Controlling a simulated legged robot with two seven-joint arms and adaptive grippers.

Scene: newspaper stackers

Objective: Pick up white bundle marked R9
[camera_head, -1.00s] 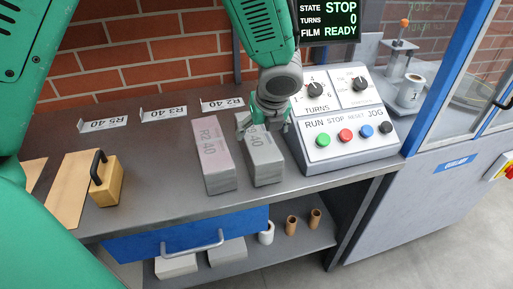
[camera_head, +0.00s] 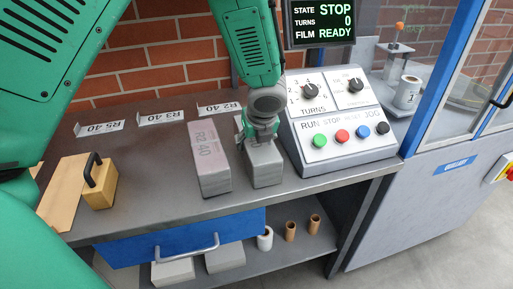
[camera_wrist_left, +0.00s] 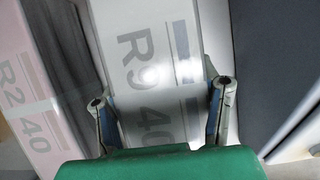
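The white-grey bundle marked R9 40 (camera_wrist_left: 150,65) lies on the bench, beside a pinkish bundle marked R2 40 (camera_head: 208,160). It also shows in the head view (camera_head: 263,166), its far end hidden under my gripper. My left gripper (camera_head: 261,130) is down over the bundle's far part. In the left wrist view its two fingers (camera_wrist_left: 162,112) stand on either side of the bundle, close to its sides. They look open, and firm contact cannot be made out. My right gripper is not in view.
The control panel (camera_head: 345,125) stands close on the right of the bundle. Label plates (camera_head: 162,118) lie along the back. The bench front between is clear. A blue drawer (camera_head: 180,240) is below.

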